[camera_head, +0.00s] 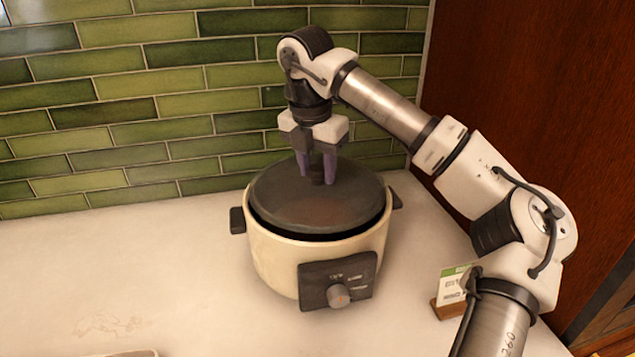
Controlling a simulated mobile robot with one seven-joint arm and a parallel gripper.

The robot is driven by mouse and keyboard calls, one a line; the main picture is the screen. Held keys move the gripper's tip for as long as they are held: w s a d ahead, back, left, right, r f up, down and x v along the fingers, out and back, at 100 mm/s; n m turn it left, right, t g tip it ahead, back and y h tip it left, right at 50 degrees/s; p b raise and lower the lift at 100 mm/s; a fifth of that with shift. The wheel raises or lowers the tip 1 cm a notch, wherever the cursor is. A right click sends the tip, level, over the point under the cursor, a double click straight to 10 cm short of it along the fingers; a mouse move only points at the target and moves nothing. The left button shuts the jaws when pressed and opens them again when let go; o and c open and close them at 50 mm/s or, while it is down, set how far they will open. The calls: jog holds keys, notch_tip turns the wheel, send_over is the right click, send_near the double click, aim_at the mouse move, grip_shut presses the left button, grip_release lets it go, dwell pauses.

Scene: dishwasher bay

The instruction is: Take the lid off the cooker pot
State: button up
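The cooker pot (277,263) is cream-coloured and stands on the counter, with dark side handles and a dark front panel. Its dark round lid (290,208) is over the pot's mouth. A dark gap shows between the lid's front edge and the pot's rim, so the lid looks slightly raised there. My gripper (317,176) points down over the lid's middle. Its two purple fingers stand on either side of the small dark knob (318,178) and look closed on it. The far side of the lid and any contact there are hidden.
A green tiled wall (120,110) is close behind the pot. A dark wood panel (525,90) stands on the right. A small card in a wooden holder (450,308) is right of the pot. The pale counter (120,265) is mostly clear on the left; a pale rim (130,353) shows at the bottom edge.

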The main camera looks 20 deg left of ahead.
aim_at(319, 166)
grip_shut()
jog(key=shift+r, duration=0.2)
jog(key=shift+r+b, duration=0.35)
jog(key=shift+r, duration=0.2)
notch_tip(319, 166, up, 2)
jog(key=shift+b, duration=0.4)
jog(key=s+d+b, duration=0.6)
jog(key=s+d, duration=0.4)
jog(key=s, duration=0.4)
jog(key=shift+s, duration=0.35)
